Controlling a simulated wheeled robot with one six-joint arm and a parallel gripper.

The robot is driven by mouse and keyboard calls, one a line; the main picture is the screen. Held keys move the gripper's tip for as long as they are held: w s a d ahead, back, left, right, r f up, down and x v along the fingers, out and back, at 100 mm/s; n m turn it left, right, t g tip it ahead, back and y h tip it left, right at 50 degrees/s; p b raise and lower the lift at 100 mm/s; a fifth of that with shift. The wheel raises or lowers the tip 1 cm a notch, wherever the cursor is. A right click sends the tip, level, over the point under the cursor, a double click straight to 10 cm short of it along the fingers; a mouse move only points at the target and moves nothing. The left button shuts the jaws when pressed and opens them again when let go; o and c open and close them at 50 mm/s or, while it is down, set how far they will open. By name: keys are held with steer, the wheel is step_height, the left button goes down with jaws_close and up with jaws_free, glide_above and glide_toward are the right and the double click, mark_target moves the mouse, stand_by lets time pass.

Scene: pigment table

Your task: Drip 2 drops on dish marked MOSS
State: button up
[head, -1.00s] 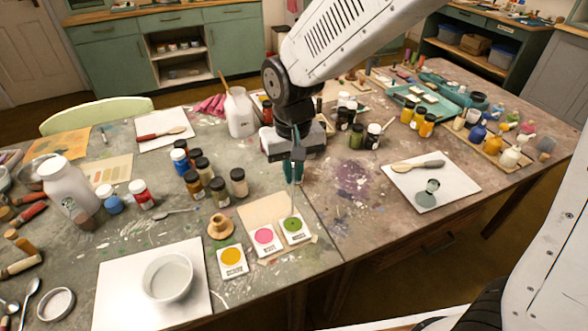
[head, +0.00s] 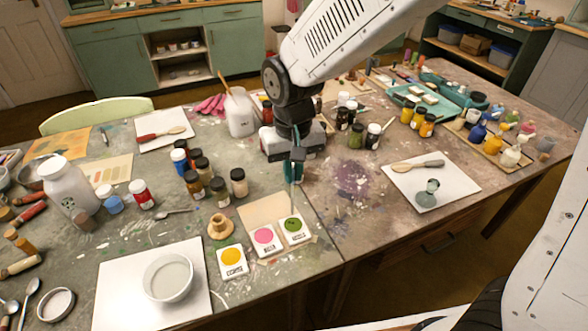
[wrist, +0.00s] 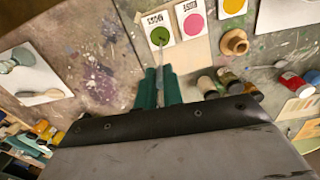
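The MOSS dish is a small white square with a green spot (head: 293,225), the rightmost of three in the head view. It also shows in the wrist view (wrist: 160,37), where its label appears upside down. My gripper (head: 293,170) points down behind it. Its green fingers (wrist: 160,90) are closed around a thin, pale dropper (wrist: 161,62). In the wrist view the dropper's tip overlaps the green spot. The gap between tip and dish is hard to judge. No falling drop is visible.
A pink-spotted dish (head: 264,237) and a yellow-spotted dish (head: 231,257) lie to the left. Several jars (head: 238,182) stand left of my gripper. A white board with a bowl (head: 168,277) lies front left. The stained tabletop right of the dishes is fairly clear.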

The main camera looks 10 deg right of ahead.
steer(key=shift+o, duration=0.7)
steer(key=shift+r, duration=0.1)
steer(key=shift+r, duration=2.4)
